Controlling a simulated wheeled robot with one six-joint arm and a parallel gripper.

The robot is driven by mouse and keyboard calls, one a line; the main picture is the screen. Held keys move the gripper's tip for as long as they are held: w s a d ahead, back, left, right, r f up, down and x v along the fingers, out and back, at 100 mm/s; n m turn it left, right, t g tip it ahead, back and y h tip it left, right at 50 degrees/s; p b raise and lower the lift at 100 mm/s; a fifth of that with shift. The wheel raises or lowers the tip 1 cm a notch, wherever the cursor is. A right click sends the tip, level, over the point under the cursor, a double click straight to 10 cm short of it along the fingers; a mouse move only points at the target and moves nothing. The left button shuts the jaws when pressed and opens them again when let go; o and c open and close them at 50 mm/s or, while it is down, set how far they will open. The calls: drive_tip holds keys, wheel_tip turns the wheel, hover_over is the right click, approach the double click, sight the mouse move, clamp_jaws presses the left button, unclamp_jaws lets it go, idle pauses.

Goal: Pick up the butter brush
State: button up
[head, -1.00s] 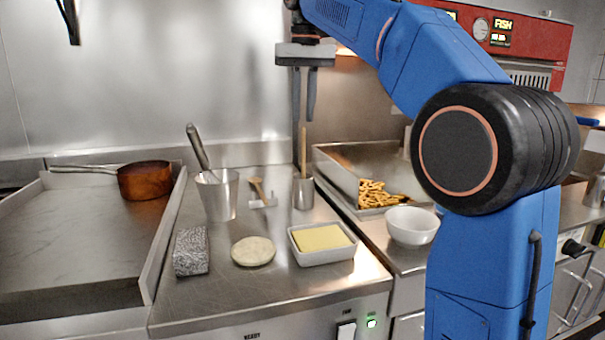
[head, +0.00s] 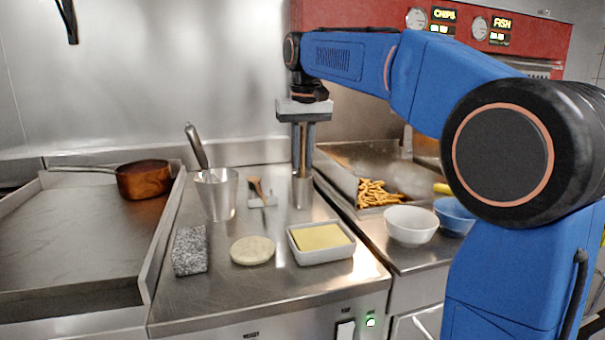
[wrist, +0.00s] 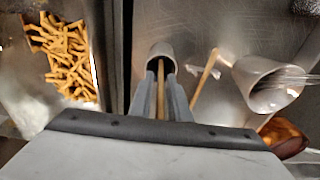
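A wooden-handled tool, which I take to be the butter brush (wrist: 161,98), stands upright in a small metal cup (head: 303,192) on the steel counter. Its lower end is hidden inside the cup. My gripper (head: 303,172) is straight above the cup, pointing down, with its fingertips close to the rim. In the wrist view my gripper (wrist: 161,72) has one finger on each side of the handle. The fingers look closed in on it. The head view mostly hides the handle behind the fingers.
Left of the cup are a wooden brush (head: 258,187) on a small rest and a metal beaker (head: 218,198) with a tool in it. A butter dish (head: 322,258), flat dough (head: 252,250) and stone block (head: 190,250) are in front. Fries (head: 375,193) and bowls (head: 411,228) lie right.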

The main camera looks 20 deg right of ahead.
drive_tip(key=shift+w+f, duration=0.1)
drive_tip(key=shift+f, duration=0.65)
drive_tip(key=shift+c, duration=0.2)
clamp_jaws()
